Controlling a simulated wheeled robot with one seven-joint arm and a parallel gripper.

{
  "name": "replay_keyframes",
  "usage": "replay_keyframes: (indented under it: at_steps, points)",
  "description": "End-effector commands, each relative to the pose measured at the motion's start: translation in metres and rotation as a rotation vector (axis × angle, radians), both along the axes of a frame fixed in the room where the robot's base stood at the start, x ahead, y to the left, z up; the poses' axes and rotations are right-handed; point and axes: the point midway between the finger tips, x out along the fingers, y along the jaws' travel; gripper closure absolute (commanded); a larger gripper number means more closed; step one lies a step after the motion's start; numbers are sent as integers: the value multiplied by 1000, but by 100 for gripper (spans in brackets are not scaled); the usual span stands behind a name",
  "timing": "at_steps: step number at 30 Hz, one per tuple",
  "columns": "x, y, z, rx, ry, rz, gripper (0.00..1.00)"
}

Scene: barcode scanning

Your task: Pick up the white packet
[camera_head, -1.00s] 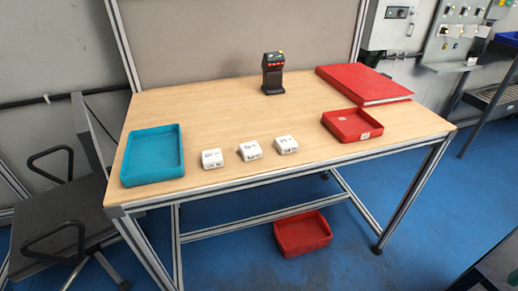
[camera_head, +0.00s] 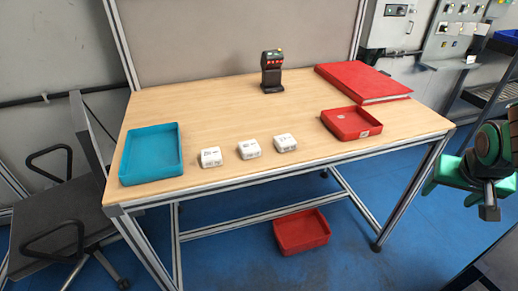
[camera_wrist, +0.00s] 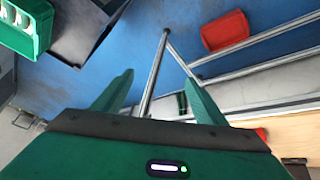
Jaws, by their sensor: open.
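Three white packets with dark print lie in a row near the front edge of the table: a left one (camera_head: 211,157), a middle one (camera_head: 249,149) and a right one (camera_head: 285,142). My gripper (camera_wrist: 159,78) is open and empty in the wrist view, its two green fingers spread apart above the blue floor and a metal table leg. In the head view my green and dark arm shows at the right edge, off the table and well away from the packets. No packet shows in the wrist view.
A teal tray (camera_head: 125,170) stands left of the packets and a red tray (camera_head: 352,134) right of them. A black scanner (camera_head: 272,72) and a red folder (camera_head: 362,82) are at the back. Another red bin (camera_head: 301,246) is below the table. The tabletop's middle is clear.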

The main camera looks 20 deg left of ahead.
Motion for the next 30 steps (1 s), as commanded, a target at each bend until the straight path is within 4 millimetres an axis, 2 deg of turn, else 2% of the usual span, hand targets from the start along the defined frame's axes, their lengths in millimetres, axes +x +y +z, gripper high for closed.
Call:
replay_keyframes:
  at_steps: [1,5,6,8,12,17,18,21,25,30]
  points:
    - [14,23,-2,-14,-38,52,34]
    - [43,81,0,-26,-157,167,34]
    - [49,101,1,-26,-194,203,34]
    - [57,132,3,-21,-249,262,34]
    - [63,213,8,9,-376,410,34]
    - [46,310,15,77,-510,592,34]
    - [39,332,16,97,-539,634,34]
    - [17,380,20,147,-599,731,34]
    - [-9,423,23,201,-649,820,34]
    - [-22,447,24,233,-676,869,34]
